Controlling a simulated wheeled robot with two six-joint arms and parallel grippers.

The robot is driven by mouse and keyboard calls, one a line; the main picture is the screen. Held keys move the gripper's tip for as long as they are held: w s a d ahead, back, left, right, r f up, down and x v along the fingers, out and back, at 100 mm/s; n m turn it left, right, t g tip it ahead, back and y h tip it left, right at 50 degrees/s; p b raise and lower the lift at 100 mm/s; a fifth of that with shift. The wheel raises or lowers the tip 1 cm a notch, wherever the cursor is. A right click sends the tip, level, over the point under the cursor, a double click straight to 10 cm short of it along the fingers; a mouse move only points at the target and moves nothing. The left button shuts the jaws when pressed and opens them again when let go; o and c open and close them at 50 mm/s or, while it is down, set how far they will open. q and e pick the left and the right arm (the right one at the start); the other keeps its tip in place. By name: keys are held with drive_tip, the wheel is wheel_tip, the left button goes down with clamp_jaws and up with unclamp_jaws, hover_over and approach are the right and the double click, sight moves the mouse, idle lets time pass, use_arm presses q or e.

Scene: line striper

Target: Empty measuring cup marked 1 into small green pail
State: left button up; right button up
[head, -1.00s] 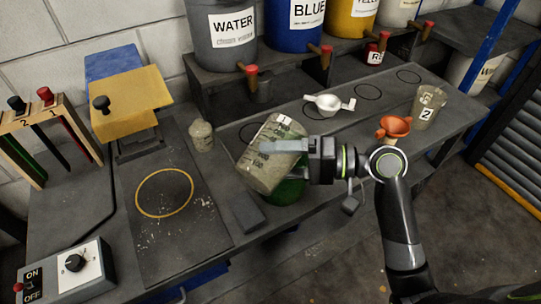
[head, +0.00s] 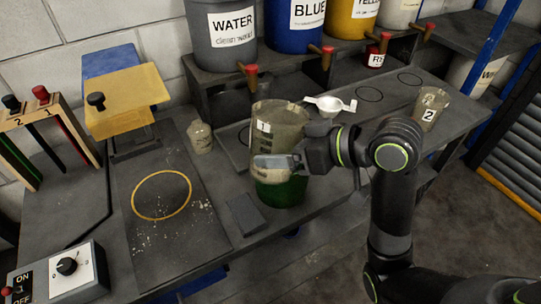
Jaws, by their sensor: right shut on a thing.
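The measuring cup marked 1 (head: 280,128) is a clear, greyish cup with a white label. My right gripper (head: 295,163) is shut on it from the right side. The cup is upright or nearly so, over the small green pail (head: 280,193). The pail stands on the bench and the cup hides its upper part and its contents. I cannot tell whether the cup still holds anything. My left gripper is not in view.
A white scoop-like dish (head: 329,104) lies behind. A small bottle (head: 200,137) and a dark block (head: 246,213) are left of the pail. Labelled buckets (head: 231,38) line the back shelf.

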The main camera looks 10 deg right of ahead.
sight(291, 152)
drive_tip(key=shift+s+d+r, duration=0.1)
drive_tip(key=shift+s+r, duration=0.1)
drive_tip(key=shift+s, duration=0.05)
drive_tip(key=s+p, duration=0.1)
drive_tip(key=p, duration=0.1)
drive_tip(key=s+r+n+h+p, duration=0.1)
drive_tip(key=p, duration=0.2)
drive_tip(key=shift+s+d+r+t, duration=0.1)
drive_tip(key=shift+d+r+t, duration=0.15)
drive_tip(key=shift+d+t, duration=0.15)
drive_tip(key=s+p, duration=0.1)
drive_tip(key=p, duration=0.3)
drive_tip(key=shift+d+n, duration=0.15)
drive_tip(key=shift+n, duration=0.25)
